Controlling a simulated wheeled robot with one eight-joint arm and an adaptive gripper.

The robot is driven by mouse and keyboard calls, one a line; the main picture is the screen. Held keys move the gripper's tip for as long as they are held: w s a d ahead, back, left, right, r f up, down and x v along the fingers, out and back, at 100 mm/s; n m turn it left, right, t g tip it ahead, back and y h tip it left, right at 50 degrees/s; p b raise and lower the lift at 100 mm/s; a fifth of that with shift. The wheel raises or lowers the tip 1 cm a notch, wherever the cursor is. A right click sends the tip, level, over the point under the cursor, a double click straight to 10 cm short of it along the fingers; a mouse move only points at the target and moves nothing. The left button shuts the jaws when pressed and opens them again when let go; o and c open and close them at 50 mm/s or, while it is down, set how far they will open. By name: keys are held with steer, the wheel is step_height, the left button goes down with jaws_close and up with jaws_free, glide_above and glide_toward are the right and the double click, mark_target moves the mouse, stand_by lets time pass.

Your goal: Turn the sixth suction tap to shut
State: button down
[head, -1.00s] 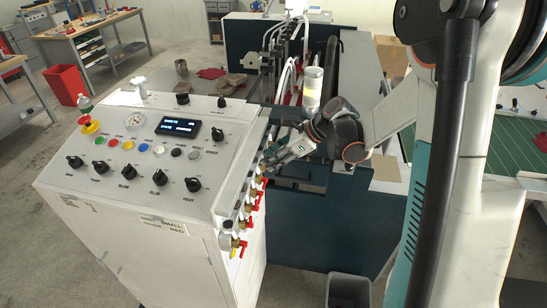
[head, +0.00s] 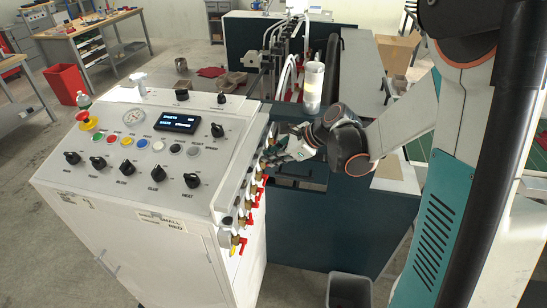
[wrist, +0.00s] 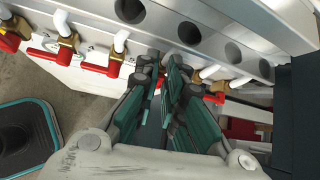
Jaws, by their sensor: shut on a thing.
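A row of suction taps with brass bodies and red handles runs down the side of the white control cabinet (head: 140,235). In the wrist view, red-handled taps (wrist: 100,68) show to the left of my gripper (wrist: 161,66), with white hoses on their brass bodies. My gripper is shut on a red tap handle (wrist: 158,84), which shows only as a small patch between the fingers; I take this as the sixth tap, but its number is not readable. Another red handle (wrist: 214,98) is just right of the fingers. In the head view my gripper (head: 268,158) is at the row's far end.
A grey rail with round holes (wrist: 185,32) runs close above the taps. A grey bin (head: 349,290) is on the floor below. Knobs and buttons cover the panel top.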

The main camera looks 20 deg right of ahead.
steer(key=n+t+b, duration=0.1)
steer(key=b, duration=0.1)
steer(key=s+f+n+t+h+b, duration=0.1)
steer(key=t, duration=0.1)
steer(key=shift+s+a+b, duration=0.25)
steer(key=shift+a+b, duration=0.15)
steer(key=shift+t+h, duration=0.3)
steer(key=shift+r, duration=0.1)
steer(key=c, duration=1.7)
jaws_free()
steer(key=shift+r, duration=0.1)
